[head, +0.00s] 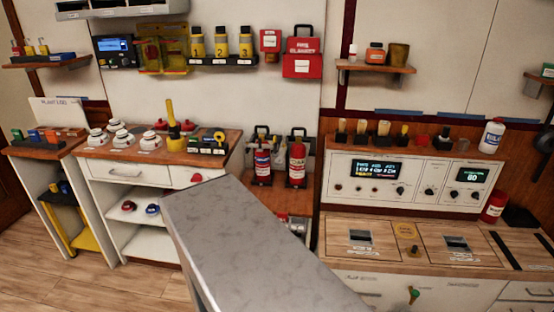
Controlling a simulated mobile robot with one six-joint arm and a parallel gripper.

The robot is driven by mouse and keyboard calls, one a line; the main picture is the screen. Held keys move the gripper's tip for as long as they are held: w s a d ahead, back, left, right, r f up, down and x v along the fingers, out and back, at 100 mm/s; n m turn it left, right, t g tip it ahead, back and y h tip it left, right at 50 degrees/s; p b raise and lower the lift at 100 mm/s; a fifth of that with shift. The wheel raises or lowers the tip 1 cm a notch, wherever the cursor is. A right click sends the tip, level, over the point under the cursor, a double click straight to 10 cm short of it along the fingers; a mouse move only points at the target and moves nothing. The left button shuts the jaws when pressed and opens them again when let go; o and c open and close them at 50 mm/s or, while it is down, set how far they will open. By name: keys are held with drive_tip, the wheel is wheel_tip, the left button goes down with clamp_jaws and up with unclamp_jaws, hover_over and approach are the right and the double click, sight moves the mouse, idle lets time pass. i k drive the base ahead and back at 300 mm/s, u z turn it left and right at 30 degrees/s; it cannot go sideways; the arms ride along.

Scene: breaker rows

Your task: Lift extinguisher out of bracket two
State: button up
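Two red fire extinguishers stand upright side by side in black holders at the back, in the middle of the head view. The left extinguisher (263,162) has a blue and white label band. The right extinguisher (297,163) has a white label. A black bracket (262,131) rises behind the left one, and another bracket (298,132) rises behind the right one. I cannot read any bracket numbers. My gripper is not in view; only a grey link of my arm shows, in front of and below the extinguishers.
A white counter (130,165) with white domed items stands left of the extinguishers. A control panel (400,180) stands to the right. Yellow numbered bottles (221,42) sit on a wall shelf above left. A red fire blanket case (302,58) hangs above. Wooden floor (90,285) is clear at lower left.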

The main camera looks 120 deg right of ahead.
sight(297, 162)
drive_tip(key=z, duration=4.05)
drive_tip(key=i, duration=0.1)
drive_tip(key=u, duration=2.25)
drive_tip(key=k, duration=0.15)
drive_tip(key=z, duration=1.9)
drive_tip(key=k, duration=0.2)
drive_tip(key=z, duration=0.7)
